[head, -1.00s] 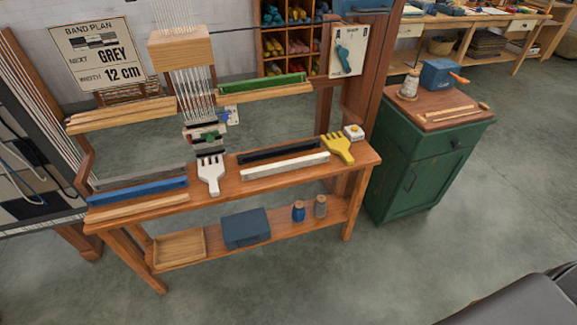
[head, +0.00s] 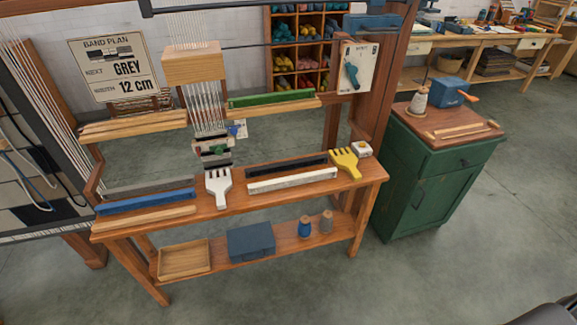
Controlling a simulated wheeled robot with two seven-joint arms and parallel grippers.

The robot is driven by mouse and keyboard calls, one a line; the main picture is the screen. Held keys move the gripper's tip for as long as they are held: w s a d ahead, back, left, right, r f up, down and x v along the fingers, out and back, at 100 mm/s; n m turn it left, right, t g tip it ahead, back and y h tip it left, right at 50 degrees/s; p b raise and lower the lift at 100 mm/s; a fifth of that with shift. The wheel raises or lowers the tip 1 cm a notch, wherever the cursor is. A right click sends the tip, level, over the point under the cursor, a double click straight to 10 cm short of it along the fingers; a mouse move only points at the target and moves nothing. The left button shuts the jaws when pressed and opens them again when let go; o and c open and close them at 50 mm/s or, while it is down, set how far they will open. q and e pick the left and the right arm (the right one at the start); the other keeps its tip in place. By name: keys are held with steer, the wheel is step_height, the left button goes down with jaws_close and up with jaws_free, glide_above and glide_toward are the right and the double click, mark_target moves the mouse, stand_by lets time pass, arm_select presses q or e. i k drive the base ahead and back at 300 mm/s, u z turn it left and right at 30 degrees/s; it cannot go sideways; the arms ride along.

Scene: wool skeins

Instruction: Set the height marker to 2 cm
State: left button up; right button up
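I cannot pick out a height marker or a centimetre scale for certain. A small woven band with a green piece (head: 218,151) hangs below the wooden block (head: 194,65) on the white warp threads, above the loom's bench (head: 250,192). A small blue-and-white tag (head: 238,130) is beside the band; its marks are too small to read. A band plan sign (head: 114,69) at the upper left reads "NEXT GREY" and "WIDTH 12 cm". Neither of my grippers is in view.
White (head: 219,188) and yellow (head: 345,163) combs and several bars lie on the bench. A blue box (head: 251,241), a tray (head: 184,259) and two spools are on its lower shelf. A green cabinet (head: 430,185) stands right. The front floor (head: 330,290) is clear.

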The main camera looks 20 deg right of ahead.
mark_target(233, 129)
steer(key=u, duration=0.55)
steer(key=k, duration=0.6)
steer(key=u, duration=0.85)
steer(key=i, duration=1.35)
steer(key=z, duration=0.75)
